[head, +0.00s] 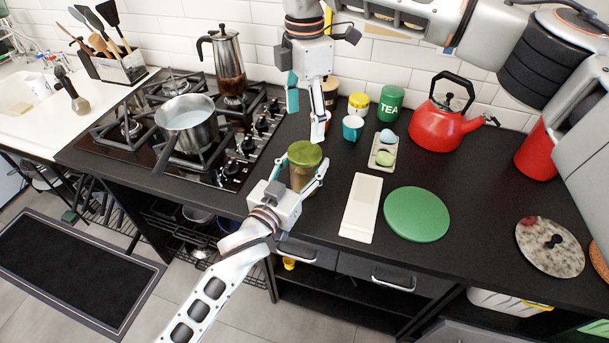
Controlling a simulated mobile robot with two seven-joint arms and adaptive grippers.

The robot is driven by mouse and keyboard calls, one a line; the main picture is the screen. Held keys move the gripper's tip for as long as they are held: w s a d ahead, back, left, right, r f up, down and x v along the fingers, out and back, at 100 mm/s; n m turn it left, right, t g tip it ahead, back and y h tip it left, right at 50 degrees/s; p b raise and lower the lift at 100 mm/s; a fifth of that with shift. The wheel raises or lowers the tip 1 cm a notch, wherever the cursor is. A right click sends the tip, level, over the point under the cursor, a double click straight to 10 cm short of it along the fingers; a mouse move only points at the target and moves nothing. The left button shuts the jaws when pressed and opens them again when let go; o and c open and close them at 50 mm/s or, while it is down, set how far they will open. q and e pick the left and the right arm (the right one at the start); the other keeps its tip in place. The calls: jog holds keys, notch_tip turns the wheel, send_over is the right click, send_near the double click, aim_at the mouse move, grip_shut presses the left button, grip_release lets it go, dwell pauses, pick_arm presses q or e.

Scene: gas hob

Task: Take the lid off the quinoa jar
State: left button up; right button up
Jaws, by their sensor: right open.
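The quinoa jar (303,178) stands upright on the black counter, right of the hob, with tan-brown contents. Its green lid (305,153) is on top. My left gripper (298,172) reaches in from the front, with its fingers on either side of the jar's body, and appears shut on it. The contact on the left side is hard to see. My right gripper (305,118) points down above and behind the jar. It is open and empty, apart from the lid.
A steel pan (187,122) and a moka pot (228,65) stand on the hob at left. A teal cup (352,129), a green tea tin (390,103) and a red kettle (440,120) stand behind. A white slab (361,208) and green disc (416,213) lie to the right.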

aim_at(305, 151)
pick_arm(q)
grip_shut()
pick_arm(e)
jog(key=m, duration=0.8)
jog(key=shift+m, duration=0.4)
jog(key=m, duration=0.4)
jog(key=shift+m, duration=0.3)
pick_arm(q)
jog(key=shift+f, duration=0.1)
pick_arm(e)
jog(key=shift+f, duration=4)
